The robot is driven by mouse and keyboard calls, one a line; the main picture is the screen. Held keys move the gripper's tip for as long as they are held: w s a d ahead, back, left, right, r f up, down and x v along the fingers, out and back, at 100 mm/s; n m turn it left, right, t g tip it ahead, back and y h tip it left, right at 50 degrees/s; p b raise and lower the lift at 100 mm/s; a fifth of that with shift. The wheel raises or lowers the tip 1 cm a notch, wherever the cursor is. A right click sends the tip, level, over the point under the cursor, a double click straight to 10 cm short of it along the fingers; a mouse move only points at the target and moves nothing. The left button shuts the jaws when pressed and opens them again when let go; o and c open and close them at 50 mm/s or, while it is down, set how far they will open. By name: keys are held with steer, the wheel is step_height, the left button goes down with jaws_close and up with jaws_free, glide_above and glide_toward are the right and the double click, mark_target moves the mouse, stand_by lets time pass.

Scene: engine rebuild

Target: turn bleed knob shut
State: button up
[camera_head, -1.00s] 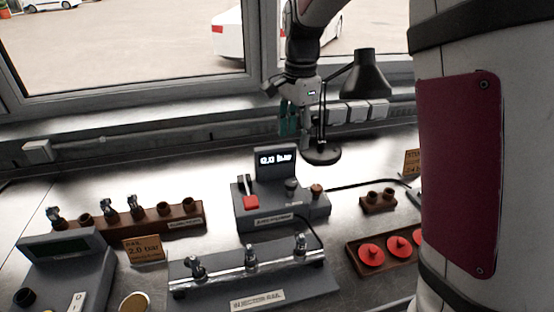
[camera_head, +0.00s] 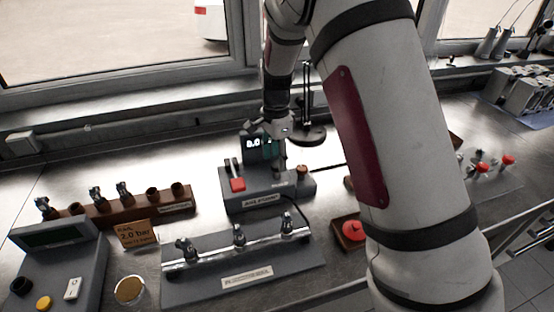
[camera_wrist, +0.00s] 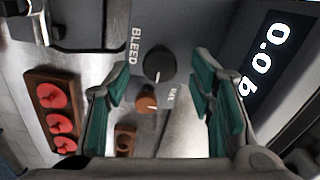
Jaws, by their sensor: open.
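The dark round bleed knob (camera_wrist: 158,63) sits beside the BLEED label on the grey test stand (camera_head: 250,202). It has a pale pointer line on its face. In the wrist view it lies between the green fingers of my gripper (camera_wrist: 158,82), with a gap on both sides. My gripper also shows in the head view (camera_head: 274,152), pointing down over the stand, where it hides the knob. The fingers are open and empty. A smaller copper-coloured knob (camera_wrist: 147,102) is next to the bleed knob and also shows in the head view (camera_head: 302,172).
The stand's display (camera_wrist: 268,58) reads 0.0. An injector rail (camera_head: 245,262) lies in front, and an injector rack (camera_head: 150,203) at left. A black lamp (camera_head: 308,134) stands behind. Red caps (camera_wrist: 52,95) sit in a wooden tray.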

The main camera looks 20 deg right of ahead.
steer(key=shift+f, duration=0.8)
steer(key=shift+c, duration=0.6)
steer(key=c, duration=1.1)
steer(key=shift+o, duration=0.2)
